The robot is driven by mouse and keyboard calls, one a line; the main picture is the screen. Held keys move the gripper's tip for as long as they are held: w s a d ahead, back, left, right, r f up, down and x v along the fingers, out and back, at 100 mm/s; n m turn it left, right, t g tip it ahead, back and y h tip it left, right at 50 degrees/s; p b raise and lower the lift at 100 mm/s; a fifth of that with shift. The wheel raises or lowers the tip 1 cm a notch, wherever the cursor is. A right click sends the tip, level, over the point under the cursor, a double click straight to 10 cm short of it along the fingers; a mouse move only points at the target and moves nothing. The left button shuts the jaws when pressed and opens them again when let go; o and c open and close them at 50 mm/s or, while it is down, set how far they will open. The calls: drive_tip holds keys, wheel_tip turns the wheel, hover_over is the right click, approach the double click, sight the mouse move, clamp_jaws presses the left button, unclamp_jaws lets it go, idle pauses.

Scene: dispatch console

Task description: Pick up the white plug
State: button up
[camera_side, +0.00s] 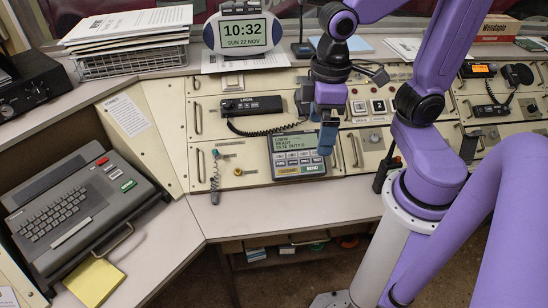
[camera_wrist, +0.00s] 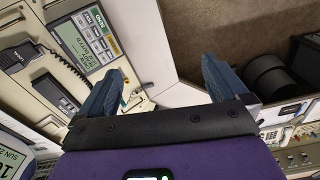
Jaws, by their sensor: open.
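I cannot make out a white plug for certain in either view. In the side view, a small teal-tipped plug (camera_side: 215,154) with a coiled grey cord hangs on the front panel, left of the keypad unit. My gripper (camera_side: 327,143) points down in front of the console, at the right edge of the keypad unit. In the wrist view its two blue fingers (camera_wrist: 163,75) are wide apart, with nothing held between them. The panel area behind the left finger is partly hidden.
The keypad unit (camera_side: 297,155) has a green screen. A black handset (camera_side: 251,106) with a coiled cord lies left of my gripper. A typewriter-like keyboard (camera_side: 75,208) and yellow notepad (camera_side: 94,282) sit at left. The desk ledge (camera_side: 270,211) is mostly clear.

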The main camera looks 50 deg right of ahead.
drive_tip(key=s+n, duration=0.1)
drive_tip(key=s+f+n, duration=0.1)
drive_tip(key=s+n, duration=0.1)
drive_tip(key=s+f+n, duration=0.1)
drive_tip(key=s, duration=0.1)
drive_tip(key=shift+s+d, duration=0.1)
drive_tip(key=shift+s, duration=0.1)
drive_tip(key=shift+s+n, duration=0.25)
drive_tip(key=shift+n, duration=0.15)
drive_tip(key=c, duration=0.4)
drive_tip(key=shift+s+f, duration=0.1)
drive_tip(key=c, duration=0.6)
drive_tip(key=shift+o, duration=0.2)
